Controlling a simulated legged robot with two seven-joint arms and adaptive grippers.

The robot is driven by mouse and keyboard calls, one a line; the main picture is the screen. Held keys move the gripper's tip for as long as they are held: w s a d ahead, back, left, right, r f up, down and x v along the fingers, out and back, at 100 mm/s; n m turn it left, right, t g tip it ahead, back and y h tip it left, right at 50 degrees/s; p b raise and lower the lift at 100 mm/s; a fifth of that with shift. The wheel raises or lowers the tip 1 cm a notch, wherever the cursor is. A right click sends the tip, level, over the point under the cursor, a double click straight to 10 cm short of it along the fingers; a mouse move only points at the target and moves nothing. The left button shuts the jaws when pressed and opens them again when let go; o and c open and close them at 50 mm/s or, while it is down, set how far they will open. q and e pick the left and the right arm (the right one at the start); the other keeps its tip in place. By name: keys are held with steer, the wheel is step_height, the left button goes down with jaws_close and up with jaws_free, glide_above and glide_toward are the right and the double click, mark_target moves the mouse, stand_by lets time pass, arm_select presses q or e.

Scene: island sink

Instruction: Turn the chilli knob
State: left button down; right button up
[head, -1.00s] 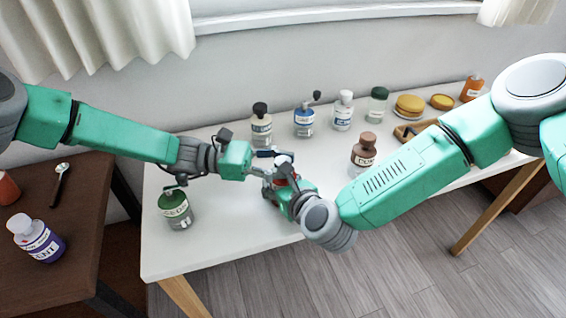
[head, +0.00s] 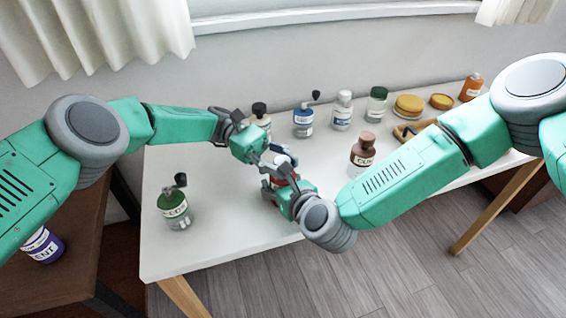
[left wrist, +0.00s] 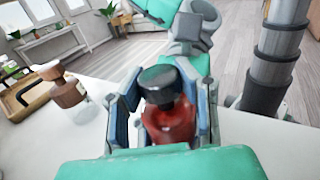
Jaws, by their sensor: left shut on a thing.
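The red chilli jar (head: 287,179) is mostly hidden between my two grippers at the middle of the white table; I cannot read its label. In the left wrist view its red body (left wrist: 170,124) shows below a dark round knob (left wrist: 158,84). My left gripper (head: 276,163) reaches in from the upper left, its fingers on both sides of the knob, shut on it. My right gripper (head: 277,186) comes from the lower right and is around the jar's body, shut on it, though its fingers are partly hidden.
A green jar with a dark crank (head: 174,207) stands at the table's front left. A brown-capped jar (head: 362,153) stands right of the grippers. Several jars and yellow round tins (head: 408,106) line the back. A purple jar (head: 42,246) is on the brown side table (head: 75,270).

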arm_select(q)
steer(key=shift+w+a, duration=0.1)
steer(key=shift+w, duration=0.05)
stand_by(0.3)
steer(key=c, duration=1.1)
jaws_free()
